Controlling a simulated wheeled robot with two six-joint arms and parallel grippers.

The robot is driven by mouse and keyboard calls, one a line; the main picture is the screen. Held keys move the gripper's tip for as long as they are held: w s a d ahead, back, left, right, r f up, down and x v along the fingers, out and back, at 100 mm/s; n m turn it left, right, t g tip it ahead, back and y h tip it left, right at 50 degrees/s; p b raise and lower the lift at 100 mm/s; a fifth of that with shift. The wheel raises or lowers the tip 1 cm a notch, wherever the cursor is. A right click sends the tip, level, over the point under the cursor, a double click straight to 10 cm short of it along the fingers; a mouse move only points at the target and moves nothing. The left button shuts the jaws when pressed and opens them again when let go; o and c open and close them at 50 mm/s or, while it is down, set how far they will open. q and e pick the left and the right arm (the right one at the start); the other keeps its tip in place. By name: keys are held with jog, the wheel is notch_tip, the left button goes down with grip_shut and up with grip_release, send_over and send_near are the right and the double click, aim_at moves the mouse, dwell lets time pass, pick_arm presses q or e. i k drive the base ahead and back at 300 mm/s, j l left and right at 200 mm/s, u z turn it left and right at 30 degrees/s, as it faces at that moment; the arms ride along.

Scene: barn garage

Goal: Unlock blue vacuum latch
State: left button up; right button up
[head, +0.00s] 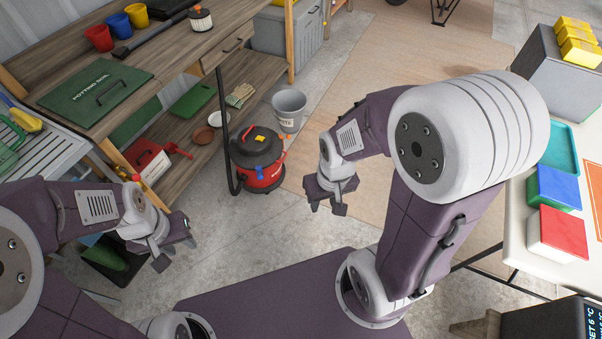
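A red and black shop vacuum (260,172) stands upright on the concrete floor in the upper middle of the head view.
A black hose (226,140) rises from the vacuum's left side. A grey bucket (289,108) stands behind it. A wooden workbench (190,55) with a lower shelf runs along the left. A white table (516,220) with coloured boxes is at right. The floor before the vacuum is clear.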

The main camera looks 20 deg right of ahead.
aim_at(260, 177)
jog(key=z, duration=0.15)
jog(key=i+j, duration=0.1)
jog(key=i, duration=0.3)
jog(key=i+u, duration=0.2)
jog(key=i, duration=0.4)
jog(key=i+l+u, duration=0.2)
jog(key=i, duration=0.45)
jog(key=j, duration=0.1)
